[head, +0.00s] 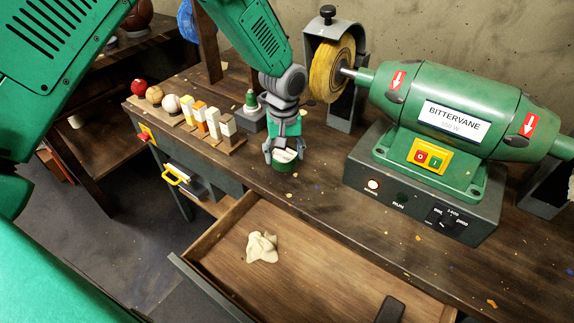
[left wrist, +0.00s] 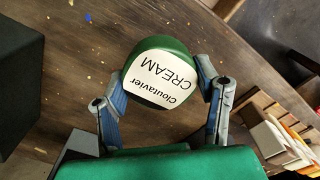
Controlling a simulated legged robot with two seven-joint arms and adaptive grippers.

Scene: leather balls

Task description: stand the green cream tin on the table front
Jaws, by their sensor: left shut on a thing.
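The green cream tin (head: 286,163) is at the front part of the wooden table (head: 325,185), just behind the open drawer. Its white label reading "Cloutavier CREAM" faces up in the left wrist view (left wrist: 163,78). My left gripper (head: 284,152) comes down from above and is shut on the tin, with one finger on each side of it in the left wrist view (left wrist: 160,100). The tin looks upright, at or very near the table top; I cannot tell whether it touches. My right gripper is not in view.
A green buffing machine (head: 445,120) on a grey base stands to the right, with a yellow wheel (head: 331,70). A rack of coloured bars (head: 205,122) and several small balls (head: 154,95) are to the left. The open drawer (head: 320,270) holds a crumpled cloth (head: 262,247).

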